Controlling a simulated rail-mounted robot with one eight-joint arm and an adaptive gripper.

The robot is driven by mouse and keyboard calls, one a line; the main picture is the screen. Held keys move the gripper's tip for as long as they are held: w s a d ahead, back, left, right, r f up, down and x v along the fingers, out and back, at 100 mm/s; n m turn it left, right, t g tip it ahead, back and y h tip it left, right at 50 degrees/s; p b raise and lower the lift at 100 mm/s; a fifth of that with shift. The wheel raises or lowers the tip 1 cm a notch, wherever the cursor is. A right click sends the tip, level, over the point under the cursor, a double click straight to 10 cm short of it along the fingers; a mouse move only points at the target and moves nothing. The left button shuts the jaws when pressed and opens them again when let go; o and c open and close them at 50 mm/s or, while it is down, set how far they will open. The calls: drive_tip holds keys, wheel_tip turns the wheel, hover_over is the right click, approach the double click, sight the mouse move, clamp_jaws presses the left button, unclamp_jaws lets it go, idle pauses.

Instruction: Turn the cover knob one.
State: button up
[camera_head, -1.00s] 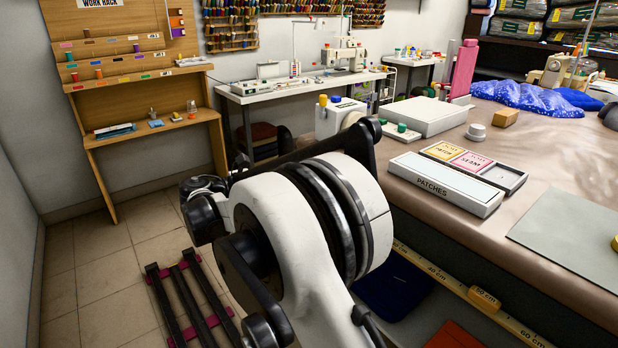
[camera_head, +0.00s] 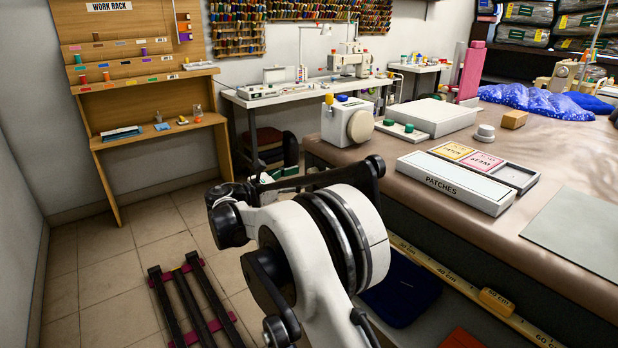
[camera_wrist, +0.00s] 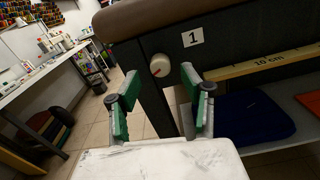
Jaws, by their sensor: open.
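Nothing is between the pads, and I cannot tell how far the tips are from the knob. The knob is not visible in the head view, where my arm covers much of the table's near left side.
The padded table edge (camera_wrist: 150,14) overhangs the panel. A yellow ruler strip (camera_wrist: 262,66) runs right of the knob, above a shelf with a folded dark blue cloth (camera_wrist: 245,118). On the tabletop are a patches box (camera_head: 450,184) and a white knobbed machine (camera_head: 345,121).

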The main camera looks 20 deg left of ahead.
sight(309, 173)
drive_tip(key=shift+b+x, duration=0.35)
drive_tip(key=shift+x, duration=1.65)
clamp_jaws()
